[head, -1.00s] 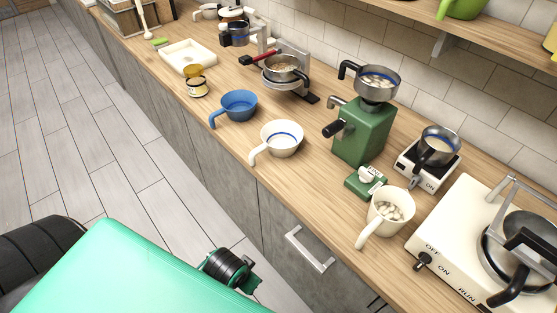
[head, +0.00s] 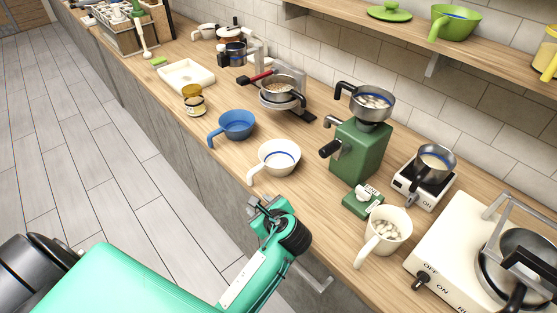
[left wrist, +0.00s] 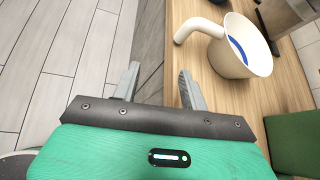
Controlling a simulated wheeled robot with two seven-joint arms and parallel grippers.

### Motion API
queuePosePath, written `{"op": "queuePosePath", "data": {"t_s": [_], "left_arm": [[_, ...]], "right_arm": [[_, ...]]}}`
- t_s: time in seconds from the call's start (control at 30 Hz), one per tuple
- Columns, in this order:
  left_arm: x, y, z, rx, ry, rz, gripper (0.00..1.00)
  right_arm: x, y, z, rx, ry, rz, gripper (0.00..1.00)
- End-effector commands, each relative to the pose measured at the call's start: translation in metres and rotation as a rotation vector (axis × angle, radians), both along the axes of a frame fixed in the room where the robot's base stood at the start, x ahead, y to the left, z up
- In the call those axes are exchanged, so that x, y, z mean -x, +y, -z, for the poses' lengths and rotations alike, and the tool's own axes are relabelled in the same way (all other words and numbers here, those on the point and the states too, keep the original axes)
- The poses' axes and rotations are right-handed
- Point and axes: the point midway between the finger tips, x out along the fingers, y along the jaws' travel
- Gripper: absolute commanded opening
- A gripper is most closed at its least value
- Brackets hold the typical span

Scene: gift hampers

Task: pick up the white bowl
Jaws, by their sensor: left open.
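The white bowl (head: 275,160) stands upright on the wooden counter, with a blue line inside and a handle pointing to the front left. It also shows in the left wrist view (left wrist: 232,58), at the upper right, handle toward the left. My left gripper (head: 262,203) is in front of the bowl near the counter's front edge, apart from it. In the left wrist view its two fingers (left wrist: 158,84) are spread with nothing between them, to the left of the bowl. My right gripper is not in view.
A blue bowl (head: 236,125) stands behind the white bowl. A green grinder (head: 358,152) and a white mug with white pieces (head: 385,232) stand to the right. A stove (head: 455,250) is at the right front.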

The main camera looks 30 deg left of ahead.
Motion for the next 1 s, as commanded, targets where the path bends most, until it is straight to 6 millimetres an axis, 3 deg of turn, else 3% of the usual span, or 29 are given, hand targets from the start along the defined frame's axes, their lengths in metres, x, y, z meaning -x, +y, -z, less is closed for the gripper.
{"op": "queuePosePath", "data": {"t_s": [0.1,0.3,0.6,1.0], "left_arm": [[-0.019,-0.004,-0.014,-0.151,0.079,0.068,0.44],[-0.034,-0.001,-0.022,-0.265,0.143,0.112,0.44],[-0.062,0.041,-0.003,-0.269,0.148,0.113,0.44],[-0.083,0.074,0.014,-0.266,0.146,0.111,0.44]], "right_arm": [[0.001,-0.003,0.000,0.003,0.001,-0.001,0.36],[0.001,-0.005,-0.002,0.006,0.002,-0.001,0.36],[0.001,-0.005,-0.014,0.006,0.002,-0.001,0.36],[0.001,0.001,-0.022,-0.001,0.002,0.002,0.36]]}}
